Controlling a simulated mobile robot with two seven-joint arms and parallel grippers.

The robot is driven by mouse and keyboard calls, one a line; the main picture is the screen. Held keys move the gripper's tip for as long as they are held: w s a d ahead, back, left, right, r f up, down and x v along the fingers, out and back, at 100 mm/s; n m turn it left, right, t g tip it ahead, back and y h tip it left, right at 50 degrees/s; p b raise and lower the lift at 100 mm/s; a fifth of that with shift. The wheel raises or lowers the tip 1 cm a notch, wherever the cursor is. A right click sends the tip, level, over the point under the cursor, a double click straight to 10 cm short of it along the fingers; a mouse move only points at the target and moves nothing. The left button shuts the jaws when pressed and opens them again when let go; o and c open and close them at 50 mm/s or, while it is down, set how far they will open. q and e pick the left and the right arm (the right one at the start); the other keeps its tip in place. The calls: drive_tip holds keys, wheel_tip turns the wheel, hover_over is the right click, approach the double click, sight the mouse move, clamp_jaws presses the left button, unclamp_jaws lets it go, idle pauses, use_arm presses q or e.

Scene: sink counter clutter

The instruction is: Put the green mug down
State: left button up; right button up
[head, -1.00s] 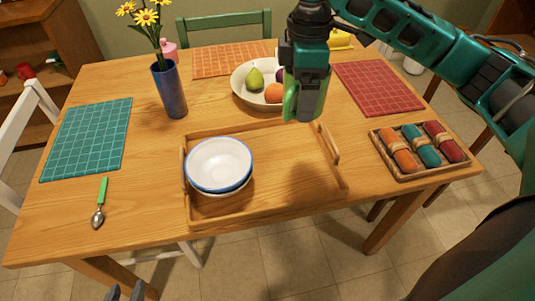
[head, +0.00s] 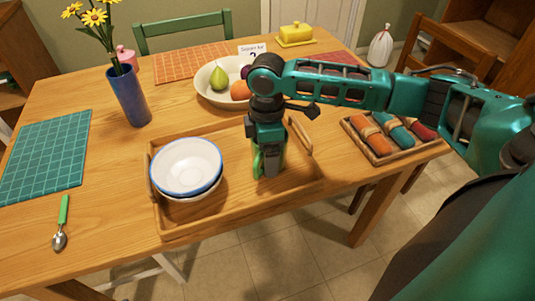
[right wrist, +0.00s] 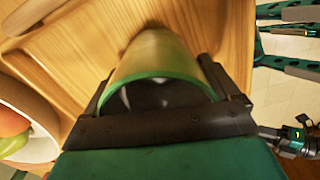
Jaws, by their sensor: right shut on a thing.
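My right gripper (head: 269,168) points down over the right half of the wooden tray (head: 190,229). It is shut on the green mug (head: 257,161), which is mostly hidden behind the fingers in the head view. In the right wrist view, the green mug (right wrist: 160,65) sits between the two dark fingers of my right gripper (right wrist: 160,95), its rim towards the camera and its far end over wood. I cannot tell whether the mug touches the tray.
Stacked white bowls with a blue rim (head: 187,167) fill the tray's left part. A fruit bowl (head: 213,98) stands behind the tray, a blue vase (head: 129,96) to the left. A basket of rolled napkins (head: 375,153) lies to the right. Bare tray floor surrounds the gripper.

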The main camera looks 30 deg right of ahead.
use_arm(q)
drive_tip(key=shift+d, duration=0.1)
use_arm(e)
drive_tip(key=shift+f, duration=0.3)
use_arm(q)
drive_tip(key=shift+r, duration=0.1)
use_arm(e)
drive_tip(key=o, duration=1)
drive_tip(key=shift+f, duration=0.1)
use_arm(q)
drive_tip(key=p, duration=0.1)
drive_tip(key=a+p, duration=0.1)
drive_tip(key=p, duration=0.1)
drive_tip(key=shift+s+a+r+y, duration=0.15)
drive_tip(key=shift+s+r+y, duration=0.15)
drive_tip(key=shift+s+r, duration=0.05)
use_arm(e)
wheel_tip(320, 180, up, 12)
drive_tip(key=shift+w, duration=0.15)
use_arm(q)
drive_tip(key=shift+r, duration=0.1)
